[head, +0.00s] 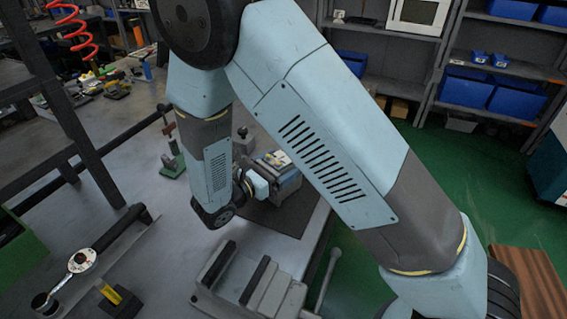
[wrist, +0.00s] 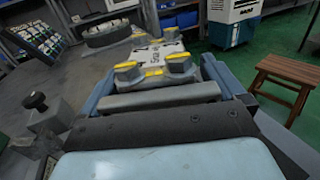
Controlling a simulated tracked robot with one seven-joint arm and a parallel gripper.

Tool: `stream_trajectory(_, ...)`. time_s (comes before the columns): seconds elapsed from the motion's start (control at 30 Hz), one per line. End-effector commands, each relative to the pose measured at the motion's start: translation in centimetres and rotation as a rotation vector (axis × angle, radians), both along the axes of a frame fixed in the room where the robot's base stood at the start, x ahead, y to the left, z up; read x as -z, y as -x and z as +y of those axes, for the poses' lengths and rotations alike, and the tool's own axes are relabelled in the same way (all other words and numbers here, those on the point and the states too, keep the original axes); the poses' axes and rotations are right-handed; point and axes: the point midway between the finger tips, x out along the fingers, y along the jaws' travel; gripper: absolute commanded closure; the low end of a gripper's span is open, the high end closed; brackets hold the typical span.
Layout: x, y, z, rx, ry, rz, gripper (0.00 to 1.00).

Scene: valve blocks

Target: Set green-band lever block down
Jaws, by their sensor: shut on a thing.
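My gripper (head: 284,178) is low over the grey bench, beyond my forearm, and is shut on the green-band lever block. I cannot make out the block's band or lever; my gripper and arm hide most of it. In the wrist view, a pale grey part with yellow pads (wrist: 152,66) fills the middle, in front of dark and grey bars. I cannot tell whether the block's underside touches the bench.
A dark mat (head: 262,218) lies under the gripper. A grey block with a black knob (head: 242,143) stands close by, also at left in the wrist view (wrist: 42,112). A vise (head: 247,284), a green-based fixture (head: 173,164) and a yellow-banded block (head: 118,299) share the bench.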

Motion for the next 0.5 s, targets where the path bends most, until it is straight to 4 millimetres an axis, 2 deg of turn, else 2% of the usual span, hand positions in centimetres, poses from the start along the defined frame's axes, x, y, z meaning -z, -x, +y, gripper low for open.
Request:
stream_trajectory(0.27, 0.03, -0.01, 0.01, 0.0, 0.001, -0.002, 0.89)
stream_trajectory(0.3, 0.14, 0.01, 0.01, 0.0, 0.0, 0.0, 0.01)
stream_trajectory(0.5, 0.12, 0.02, 0.02, -0.001, 0.0, 0.0, 0.0)
